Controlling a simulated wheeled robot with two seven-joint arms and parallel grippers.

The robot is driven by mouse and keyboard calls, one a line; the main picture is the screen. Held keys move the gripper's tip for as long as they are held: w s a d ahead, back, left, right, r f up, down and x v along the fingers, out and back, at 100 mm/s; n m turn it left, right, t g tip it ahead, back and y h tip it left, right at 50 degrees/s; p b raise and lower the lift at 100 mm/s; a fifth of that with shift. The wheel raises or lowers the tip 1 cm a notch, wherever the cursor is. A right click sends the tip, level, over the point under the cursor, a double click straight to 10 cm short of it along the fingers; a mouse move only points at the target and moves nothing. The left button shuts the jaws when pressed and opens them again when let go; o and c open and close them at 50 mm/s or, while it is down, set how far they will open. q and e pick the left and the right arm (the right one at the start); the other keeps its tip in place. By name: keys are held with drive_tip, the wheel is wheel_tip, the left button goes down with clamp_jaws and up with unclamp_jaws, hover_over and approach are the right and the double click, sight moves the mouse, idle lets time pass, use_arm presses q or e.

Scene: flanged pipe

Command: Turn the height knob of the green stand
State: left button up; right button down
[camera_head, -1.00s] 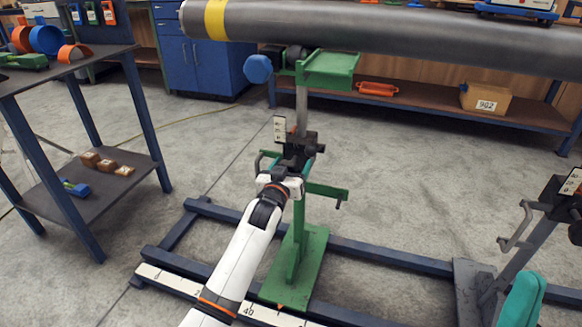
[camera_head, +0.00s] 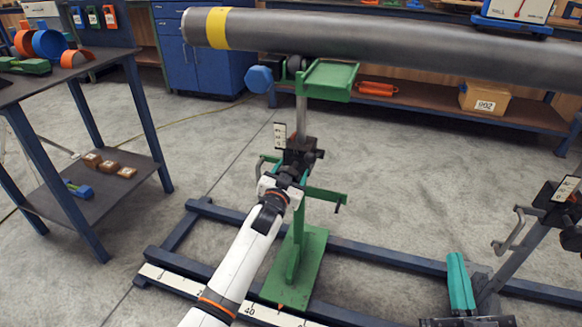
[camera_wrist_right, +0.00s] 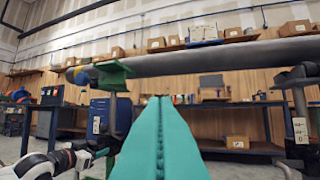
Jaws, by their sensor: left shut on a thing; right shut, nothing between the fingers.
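The green stand (camera_head: 297,262) stands upright on the blue floor frame, its green top (camera_head: 328,78) under the grey pipe (camera_head: 400,38). My left gripper (camera_head: 288,178) is at the dark height clamp (camera_head: 302,153) on its post, shut on the height knob. The knob and fingertips are mostly hidden by the wrist. My right gripper (camera_head: 458,282) is shut and empty at the lower right, left of the other stand. Its teal fingers (camera_wrist_right: 160,140) are pressed together in the right wrist view, pointing toward the pipe.
A second dark stand (camera_head: 545,215) with a crank handle is at the right. A blue-legged table (camera_head: 70,225) with several small parts is at the left. The floor frame's ruler strip (camera_head: 180,284) runs along the front. Open floor lies between frame and back bench.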

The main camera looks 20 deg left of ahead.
use_arm(q)
drive_tip(key=m+p, duration=0.1)
drive_tip(key=m, duration=0.4)
drive_tip(key=shift+m+p, duration=0.3)
drive_tip(key=shift+p, duration=0.1)
drive_tip(key=shift+m, duration=1.6)
use_arm(e)
wheel_tip(320, 180, down, 10)
drive_tip(key=d+g+h, duration=0.1)
drive_tip(key=g+h, duration=0.1)
drive_tip(key=g, duration=0.5)
drive_tip(key=shift+w+d+r+h, duration=0.15)
drive_tip(key=shift+d+r+h, duration=0.05)
drive_tip(key=shift+d+h, duration=0.1)
use_arm(q)
drive_tip(key=shift+m, duration=0.3)
drive_tip(key=o, duration=1)
